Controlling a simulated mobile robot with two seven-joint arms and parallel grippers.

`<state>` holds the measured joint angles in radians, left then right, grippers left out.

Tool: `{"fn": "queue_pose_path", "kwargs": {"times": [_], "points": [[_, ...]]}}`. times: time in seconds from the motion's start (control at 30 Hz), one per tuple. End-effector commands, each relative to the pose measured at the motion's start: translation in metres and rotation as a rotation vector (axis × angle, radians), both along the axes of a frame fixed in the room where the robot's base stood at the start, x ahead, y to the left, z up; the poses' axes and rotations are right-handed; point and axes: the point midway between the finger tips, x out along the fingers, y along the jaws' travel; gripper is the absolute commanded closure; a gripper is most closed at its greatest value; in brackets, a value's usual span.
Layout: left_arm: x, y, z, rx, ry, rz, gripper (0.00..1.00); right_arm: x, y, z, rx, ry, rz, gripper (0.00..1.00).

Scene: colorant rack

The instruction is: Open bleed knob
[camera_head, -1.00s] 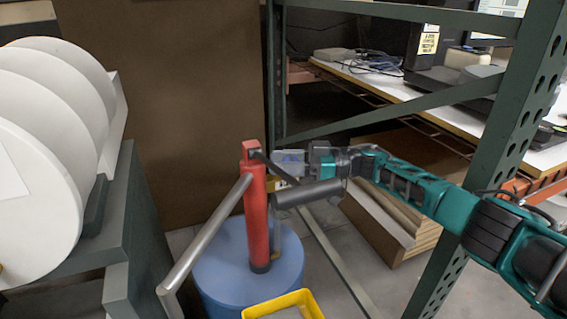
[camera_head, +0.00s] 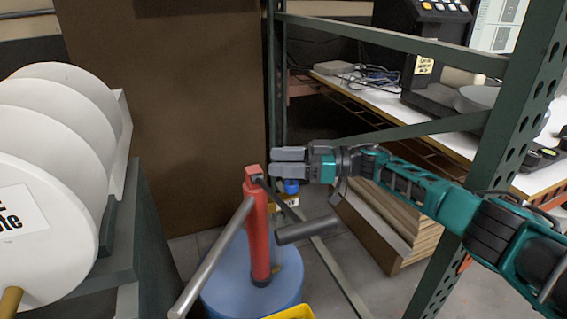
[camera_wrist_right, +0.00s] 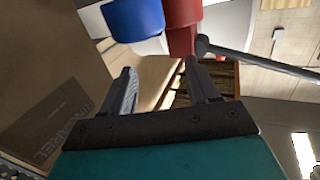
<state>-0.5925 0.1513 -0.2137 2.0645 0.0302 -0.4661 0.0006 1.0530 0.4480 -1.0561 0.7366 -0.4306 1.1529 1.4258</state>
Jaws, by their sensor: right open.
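The red pump cylinder (camera_head: 258,238) stands upright on a round blue base (camera_head: 228,296). A long grey rod (camera_head: 212,258) slopes down-left from it. I cannot tell which part is the bleed knob. A small deep-blue cap-like thing (camera_head: 291,187) shows just below my right gripper (camera_head: 276,162). My right gripper is open and empty, up and right of the pump top. In the right wrist view, a blue part (camera_wrist_right: 134,20) and a red part (camera_wrist_right: 183,18) lie beyond its fingertips. My left gripper is out of view.
Large white discs (camera_head: 50,220) stand on a dark rack at the left. A green metal shelf post (camera_head: 515,120) rises at the right, with a cluttered desk (camera_head: 395,105) behind it. A yellow-edged thing (camera_head: 290,313) shows at the bottom. A brown panel (camera_head: 185,110) stands behind.

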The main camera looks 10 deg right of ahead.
Motion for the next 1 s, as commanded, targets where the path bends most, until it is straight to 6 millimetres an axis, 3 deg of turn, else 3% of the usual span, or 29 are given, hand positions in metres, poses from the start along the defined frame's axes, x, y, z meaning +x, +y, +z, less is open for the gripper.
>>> {"fn": "queue_pose_path", "kwargs": {"times": [0.03,0.37,0.6,0.8,1.0], "points": [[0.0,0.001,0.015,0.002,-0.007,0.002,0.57,0.0,0.0,0.017,0.0,-0.001,0.0,0.4],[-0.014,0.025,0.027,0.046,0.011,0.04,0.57,0.0,0.0,0.069,0.0,0.0,0.0,0.4],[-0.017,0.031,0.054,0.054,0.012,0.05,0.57,0.0,0.0,0.106,0.0,0.001,0.0,0.4],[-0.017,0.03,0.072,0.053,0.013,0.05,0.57,0.0,0.0,0.13,0.0,-0.001,0.0,0.4],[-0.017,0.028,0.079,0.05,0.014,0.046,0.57,0.0,0.0,0.139,0.0,0.0,-0.001,0.4]]}}
